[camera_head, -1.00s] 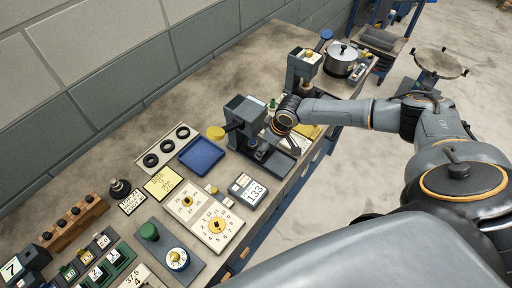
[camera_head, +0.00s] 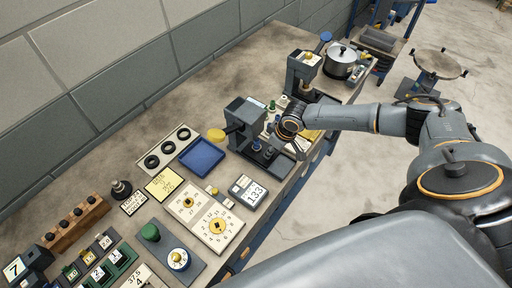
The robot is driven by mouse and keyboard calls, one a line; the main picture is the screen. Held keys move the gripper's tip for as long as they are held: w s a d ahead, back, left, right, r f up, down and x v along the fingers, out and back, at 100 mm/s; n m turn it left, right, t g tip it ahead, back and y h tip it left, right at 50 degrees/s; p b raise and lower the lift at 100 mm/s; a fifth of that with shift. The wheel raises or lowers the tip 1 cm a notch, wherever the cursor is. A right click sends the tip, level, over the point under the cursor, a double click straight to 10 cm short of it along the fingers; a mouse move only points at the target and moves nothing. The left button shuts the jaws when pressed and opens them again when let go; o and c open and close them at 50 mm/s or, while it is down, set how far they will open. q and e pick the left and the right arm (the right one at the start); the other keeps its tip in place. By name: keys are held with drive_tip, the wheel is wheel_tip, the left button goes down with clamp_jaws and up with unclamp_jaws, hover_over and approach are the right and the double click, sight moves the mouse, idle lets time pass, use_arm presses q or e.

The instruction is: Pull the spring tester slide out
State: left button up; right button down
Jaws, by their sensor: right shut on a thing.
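The spring tester (camera_head: 243,118) is a dark grey upright block on the bench, with a yellow round knob (camera_head: 216,134) on its left side. A dark flat slide (camera_head: 277,169) lies low at its front, on the bench-edge side. My right gripper (camera_head: 270,150) points down over this slide, shut on a part of it. The fingertips are small and dark against the slide, and the held part is mostly hidden by the wrist. My left gripper is out of view.
A blue tray (camera_head: 201,157) and a plate with black rings (camera_head: 166,146) lie left of the tester. A digital display (camera_head: 248,190) and a dial panel (camera_head: 208,217) lie nearer. Another press (camera_head: 302,73) and a lidded pot (camera_head: 340,63) stand beyond. The bench ends just right of the slide.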

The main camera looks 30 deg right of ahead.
drive_tip(key=shift+s+d, duration=0.25)
drive_tip(key=shift+s, duration=0.2)
drive_tip(key=shift+s+d, duration=0.2)
drive_tip(key=shift+s, duration=0.5)
drive_tip(key=shift+s+d, duration=0.4)
drive_tip(key=shift+s, duration=0.45)
drive_tip(key=shift+s+d, duration=0.35)
drive_tip(key=shift+s, duration=0.6)
drive_tip(key=shift+s+d, duration=0.25)
drive_tip(key=shift+s, duration=0.35)
drive_tip(key=shift+s+d, duration=0.25)
drive_tip(key=shift+s, duration=0.3)
drive_tip(key=c, duration=1.6)
unclamp_jaws()
drive_tip(key=shift+s, duration=0.15)
drive_tip(key=o, duration=1.1)
